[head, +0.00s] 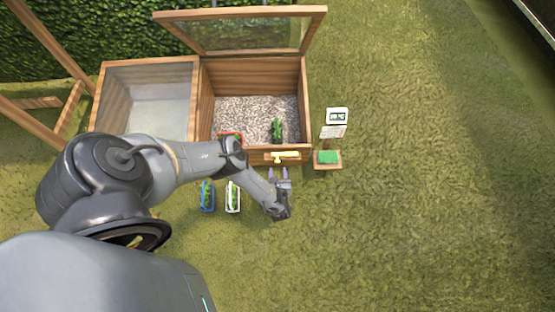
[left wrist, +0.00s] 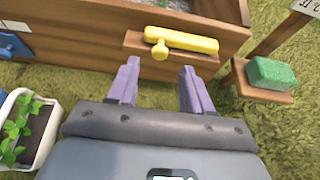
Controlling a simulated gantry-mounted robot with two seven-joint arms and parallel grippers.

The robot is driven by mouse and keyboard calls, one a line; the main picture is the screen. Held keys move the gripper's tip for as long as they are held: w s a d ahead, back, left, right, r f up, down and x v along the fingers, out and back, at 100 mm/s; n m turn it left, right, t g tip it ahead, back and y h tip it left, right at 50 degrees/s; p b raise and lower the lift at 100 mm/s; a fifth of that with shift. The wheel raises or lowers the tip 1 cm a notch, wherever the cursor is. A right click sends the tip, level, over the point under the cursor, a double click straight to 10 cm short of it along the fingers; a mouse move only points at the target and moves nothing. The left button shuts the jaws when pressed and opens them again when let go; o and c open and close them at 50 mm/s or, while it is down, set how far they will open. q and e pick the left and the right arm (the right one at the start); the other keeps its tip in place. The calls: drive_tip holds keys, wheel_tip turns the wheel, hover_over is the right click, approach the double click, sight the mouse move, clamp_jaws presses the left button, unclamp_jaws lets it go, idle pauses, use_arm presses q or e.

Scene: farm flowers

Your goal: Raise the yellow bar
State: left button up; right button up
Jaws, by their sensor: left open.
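The yellow bar (head: 285,155) is mounted on the front of the wooden planter box, over a small wooden ledge. In the left wrist view the bar (left wrist: 182,40) lies nearly level, with a round knob (left wrist: 160,50) at its left end. My left gripper (head: 278,174) is just in front of the bar. In the left wrist view its two purple fingers (left wrist: 158,75) are apart and empty, pointing at the bar with a gap between them and it. My right gripper is not in view.
The planter box (head: 305,100) has a raised glazed lid (head: 250,35) and holds gravel and a green plant (head: 277,130). A stand with a green sponge-like block (head: 328,157) is to the right. Potted plants in blue (head: 207,197) and white (head: 233,196) pots stand left of the gripper. Grass at right is clear.

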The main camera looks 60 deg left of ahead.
sight(285, 157)
use_arm(q)
drive_tip(key=b+x, duration=0.2)
drive_tip(key=x, duration=0.3)
drive_tip(key=shift+w+a+f+b, duration=0.1)
drive_tip(key=shift+a+b, duration=0.1)
drive_tip(key=shift+b, duration=0.1)
drive_tip(key=shift+c, duration=0.5)
clamp_jaws()
